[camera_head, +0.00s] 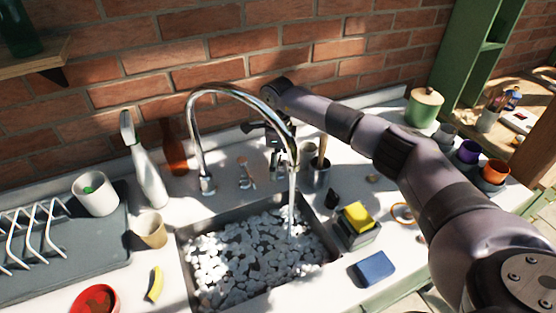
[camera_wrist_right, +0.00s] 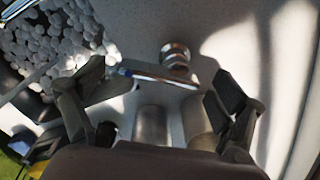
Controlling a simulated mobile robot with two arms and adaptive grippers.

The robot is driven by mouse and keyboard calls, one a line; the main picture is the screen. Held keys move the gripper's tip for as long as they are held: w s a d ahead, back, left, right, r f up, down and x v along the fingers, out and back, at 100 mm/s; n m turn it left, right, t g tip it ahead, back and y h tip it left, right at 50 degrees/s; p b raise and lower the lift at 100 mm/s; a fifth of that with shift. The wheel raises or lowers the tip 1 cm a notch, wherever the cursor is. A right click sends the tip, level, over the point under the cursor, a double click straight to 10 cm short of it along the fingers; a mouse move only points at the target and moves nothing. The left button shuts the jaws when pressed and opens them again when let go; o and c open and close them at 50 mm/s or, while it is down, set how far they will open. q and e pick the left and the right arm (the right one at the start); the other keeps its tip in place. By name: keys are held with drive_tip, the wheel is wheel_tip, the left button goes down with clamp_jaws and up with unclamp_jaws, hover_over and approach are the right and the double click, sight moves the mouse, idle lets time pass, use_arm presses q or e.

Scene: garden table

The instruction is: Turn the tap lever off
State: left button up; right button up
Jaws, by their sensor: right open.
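The chrome tap (camera_head: 236,92) arches over the sink (camera_head: 190,262), and a stream of water (camera_head: 292,208) falls from its spout. In the right wrist view the tap lever (camera_wrist_right: 160,77) is a chrome bar with a blue mark, beside a round chrome fitting (camera_wrist_right: 175,53). My right gripper (camera_wrist_right: 165,92) is open, with a finger on either side of the lever; I cannot tell whether either touches it. In the head view the right gripper (camera_head: 276,150) is behind the spout and partly hidden by it. My left gripper is not in view.
The sink holds many pale pebble-like pieces. A white spray bottle (camera_head: 150,178) and brown bottle (camera_head: 173,148) stand left of the tap. A metal pot (camera_head: 316,175) stands close right of the gripper. A yellow sponge (camera_head: 359,215) and blue sponge (camera_head: 375,267) are right of the sink.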

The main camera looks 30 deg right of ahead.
drive_tip(key=shift+f, duration=0.2)
drive_tip(key=c, duration=1.2)
